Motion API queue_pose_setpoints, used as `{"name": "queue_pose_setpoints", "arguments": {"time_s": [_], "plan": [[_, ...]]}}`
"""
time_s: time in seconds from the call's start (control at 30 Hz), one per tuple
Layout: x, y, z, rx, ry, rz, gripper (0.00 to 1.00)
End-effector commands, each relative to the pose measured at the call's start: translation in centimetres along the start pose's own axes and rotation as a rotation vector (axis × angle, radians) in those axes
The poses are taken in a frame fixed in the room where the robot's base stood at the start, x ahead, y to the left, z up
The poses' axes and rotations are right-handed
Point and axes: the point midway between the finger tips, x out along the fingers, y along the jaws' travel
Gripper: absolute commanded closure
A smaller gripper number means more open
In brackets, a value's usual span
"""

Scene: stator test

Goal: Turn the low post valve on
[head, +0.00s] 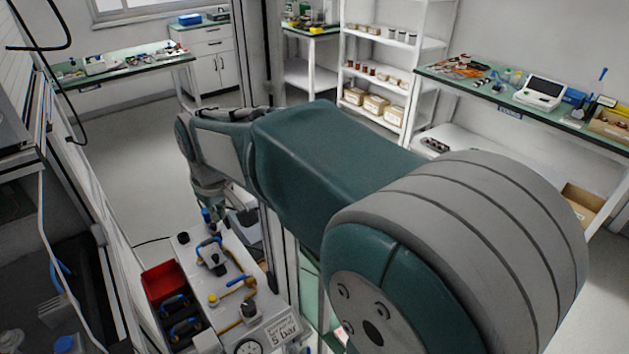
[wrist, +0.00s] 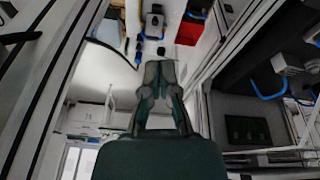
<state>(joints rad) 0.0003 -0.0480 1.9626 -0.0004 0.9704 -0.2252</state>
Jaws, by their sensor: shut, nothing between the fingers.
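A white panel (head: 228,315) with several valves and fittings stands at the lower left in the head view. A small blue and black post fitting (head: 206,214) is at its far end, beside my gripper; it may be the low post valve, but I cannot tell. In the wrist view a small dark and blue post (wrist: 139,50) is just beyond and left of the fingertips. My gripper (wrist: 160,68) is shut and empty, its fingertips together and apart from the post as far as I can see.
Also on the panel are blue-handled valves (head: 212,256), a yellow pipe (head: 232,291), a gauge (head: 249,346) and a "5 bar" label (head: 282,331). A red bin (head: 163,282) is on the left. Frame posts flank the panel. Benches and white shelves (head: 385,60) stand behind; open floor lies between.

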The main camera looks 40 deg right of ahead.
Motion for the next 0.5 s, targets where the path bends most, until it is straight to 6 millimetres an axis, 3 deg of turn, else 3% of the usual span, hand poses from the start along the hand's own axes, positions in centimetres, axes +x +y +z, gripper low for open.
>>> {"name": "queue_pose_setpoints", "arguments": {"time_s": [0.03, 0.2, 0.5], "plan": [[-1.2, -0.3, 1.4, 0.017, 0.022, 0.005, 1.00], [-3.4, -1.2, 5.4, 0.075, 0.072, 0.013, 1.00], [-5.0, -1.8, 9.6, 0.167, 0.117, 0.015, 1.00]]}}
